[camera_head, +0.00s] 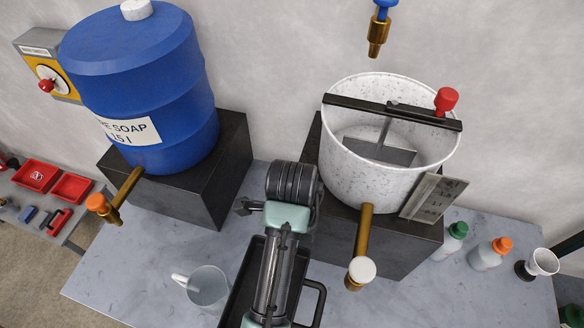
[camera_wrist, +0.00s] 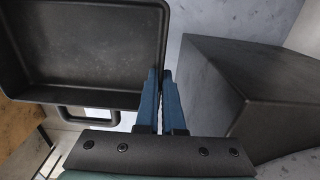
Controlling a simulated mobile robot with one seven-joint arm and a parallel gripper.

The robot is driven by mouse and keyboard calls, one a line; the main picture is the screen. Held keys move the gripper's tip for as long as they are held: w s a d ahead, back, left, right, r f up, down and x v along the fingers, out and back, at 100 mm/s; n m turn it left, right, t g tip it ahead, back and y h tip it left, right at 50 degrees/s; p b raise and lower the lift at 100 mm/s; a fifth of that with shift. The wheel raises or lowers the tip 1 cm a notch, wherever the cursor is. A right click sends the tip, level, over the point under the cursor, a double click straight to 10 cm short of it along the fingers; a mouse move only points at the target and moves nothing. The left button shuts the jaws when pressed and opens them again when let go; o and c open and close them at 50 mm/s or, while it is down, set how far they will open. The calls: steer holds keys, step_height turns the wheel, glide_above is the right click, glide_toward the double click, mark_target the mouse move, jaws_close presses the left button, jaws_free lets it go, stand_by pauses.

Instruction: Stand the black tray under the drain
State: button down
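The black tray (camera_head: 243,287) is at the front of the grey table, partly hidden under my arm, with its loop handle at the right. The tray also shows at upper left in the wrist view (camera_wrist: 85,50). My gripper (camera_wrist: 160,75) has its fingers close together at the tray's side wall near a corner, with the rim seeming to be between them. I cannot tell whether the tray touches the table. The brass drain pipe (camera_head: 364,235) with a white cap comes from the speckled white tub (camera_head: 390,165), right of the tray.
The tub stands on a dark block (camera_head: 400,235). A blue soap drum (camera_head: 150,90) with an orange-capped tap stands on another block at left. A clear jug (camera_head: 207,286) sits close left of the tray. Bottles (camera_head: 488,253) stand at right. A blue-handled tap (camera_head: 379,30) hangs above.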

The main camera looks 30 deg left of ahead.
steer(key=shift+r+p, duration=0.85)
steer(key=shift+r, duration=0.35)
